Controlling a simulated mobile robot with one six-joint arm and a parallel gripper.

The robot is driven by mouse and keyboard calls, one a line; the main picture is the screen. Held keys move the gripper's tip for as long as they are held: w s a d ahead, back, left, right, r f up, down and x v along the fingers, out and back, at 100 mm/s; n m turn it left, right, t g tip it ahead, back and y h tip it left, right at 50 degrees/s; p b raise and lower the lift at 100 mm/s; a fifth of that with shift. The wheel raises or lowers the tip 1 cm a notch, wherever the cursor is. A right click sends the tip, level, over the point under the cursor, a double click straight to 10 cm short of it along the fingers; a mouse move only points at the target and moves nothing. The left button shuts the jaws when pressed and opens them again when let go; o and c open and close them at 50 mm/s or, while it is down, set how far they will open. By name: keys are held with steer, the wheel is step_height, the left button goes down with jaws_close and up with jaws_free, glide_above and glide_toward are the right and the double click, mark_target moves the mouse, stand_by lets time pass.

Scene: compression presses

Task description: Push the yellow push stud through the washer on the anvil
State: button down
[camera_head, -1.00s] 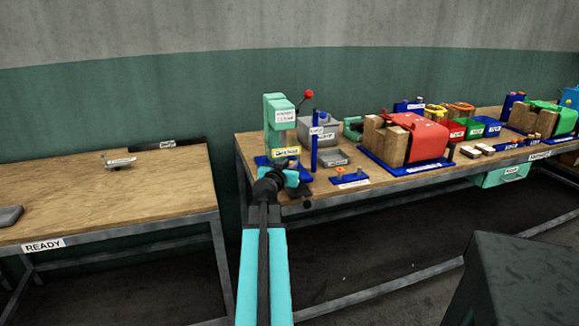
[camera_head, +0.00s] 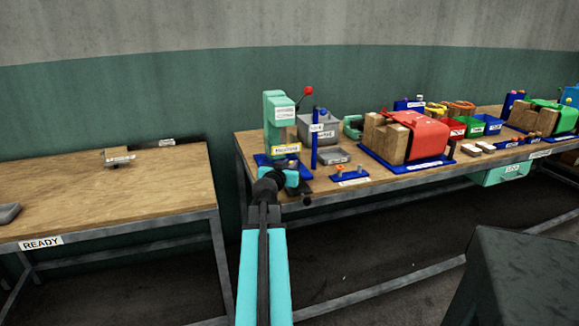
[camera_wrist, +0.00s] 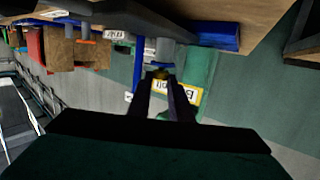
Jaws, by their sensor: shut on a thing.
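The mint-green press (camera_head: 278,115) stands on a blue base (camera_head: 268,160) at the left end of the right-hand bench, with a red-knobbed lever (camera_head: 308,91). My gripper (camera_head: 294,183) is low at the front of the press. In the wrist view, which is upside down, my gripper (camera_wrist: 160,88) is shut on a small yellow stud (camera_wrist: 161,73) between its fingertips. A grey cylinder (camera_wrist: 161,52), apparently the anvil, is right beyond the stud. I cannot tell whether they touch. The washer cannot be made out.
A blue post (camera_head: 315,142) stands just right of the press, with a grey bin (camera_head: 318,128) behind. A blue stand with two pegs (camera_head: 349,178) and a red-covered wooden fixture (camera_head: 418,138) are farther right. The left table (camera_head: 170,190) is mostly clear.

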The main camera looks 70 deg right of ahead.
steer(key=shift+f+b, duration=0.4)
steer(key=shift+b, duration=0.05)
steer(key=c, duration=1.5)
jaws_free()
steer(key=shift+c, duration=0.2)
steer(key=shift+a+r, duration=0.1)
steer(key=shift+a, duration=0.05)
steer(key=shift+s+a+r+b, duration=0.15)
steer(key=shift+a+b, duration=0.15)
steer(key=shift+a, duration=1.05)
steer(key=shift+s+a+r+b, duration=0.15)
steer(key=shift+a+b, duration=0.1)
steer(key=shift+a, duration=1.1)
steer(key=shift+b, duration=0.7)
steer(key=b, duration=0.4)
steer(key=shift+a+r, duration=0.15)
steer(key=shift+a, duration=0.1)
steer(key=a+b, duration=0.1)
steer(key=b, duration=0.6)
steer(key=shift+a, duration=0.4)
steer(key=a+b, duration=0.2)
steer(key=a+r+b, duration=0.1)
steer(key=a+b, duration=0.2)
steer(key=shift+s+a+b, duration=0.2)
steer(key=shift+a+b, duration=0.05)
steer(key=shift+b, duration=0.1)
